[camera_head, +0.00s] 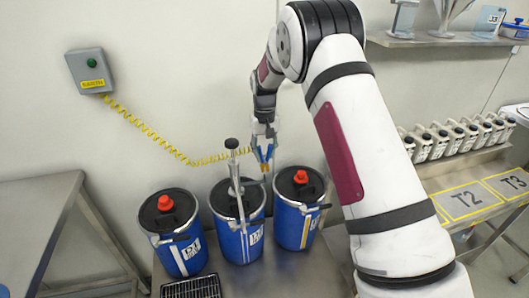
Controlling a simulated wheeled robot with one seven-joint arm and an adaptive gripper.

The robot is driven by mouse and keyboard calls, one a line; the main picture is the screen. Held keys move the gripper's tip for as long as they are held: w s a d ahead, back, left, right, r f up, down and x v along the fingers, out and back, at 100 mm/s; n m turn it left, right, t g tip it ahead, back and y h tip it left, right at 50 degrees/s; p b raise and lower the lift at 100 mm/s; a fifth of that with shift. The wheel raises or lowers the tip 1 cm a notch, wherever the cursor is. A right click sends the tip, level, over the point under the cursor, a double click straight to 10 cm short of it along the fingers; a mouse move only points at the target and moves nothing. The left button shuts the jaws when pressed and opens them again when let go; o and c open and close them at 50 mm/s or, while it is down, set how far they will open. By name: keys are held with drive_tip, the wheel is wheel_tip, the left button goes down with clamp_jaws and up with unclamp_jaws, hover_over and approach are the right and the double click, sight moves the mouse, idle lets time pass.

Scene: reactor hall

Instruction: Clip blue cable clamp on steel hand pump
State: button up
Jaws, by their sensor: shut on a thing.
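The blue cable clamp (264,153) is held in my gripper (264,141), which is shut on it. Its jaws point down. It hangs just right of the steel hand pump (236,172), above the gap between the middle and right drums. The pump stands upright in the lid of the middle blue drum (240,246), with a black knob on top. A gap of wall shows between clamp and pump in this view; the distance in depth is hard to tell. The coiled yellow cable (146,131) runs from the grey wall box (90,71) towards the clamp.
A left blue drum (184,255) and a right blue drum (296,232), both with red caps, flank the middle one. A black grate (191,288) lies in front. A steel table (35,225) stands left. White canisters (440,141) line a bench at right.

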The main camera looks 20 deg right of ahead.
sight(265, 161)
drive_tip(key=shift+f, duration=0.25)
drive_tip(key=shift+f, duration=0.35)
drive_tip(key=shift+f+b, duration=0.45)
drive_tip(key=shift+f, duration=0.2)
drive_tip(key=shift+f, duration=0.35)
drive_tip(key=shift+f+b, duration=0.65)
drive_tip(key=shift+b, duration=0.05)
idle(2.1)
drive_tip(key=o, duration=1)
drive_tip(key=shift+o, duration=0.2)
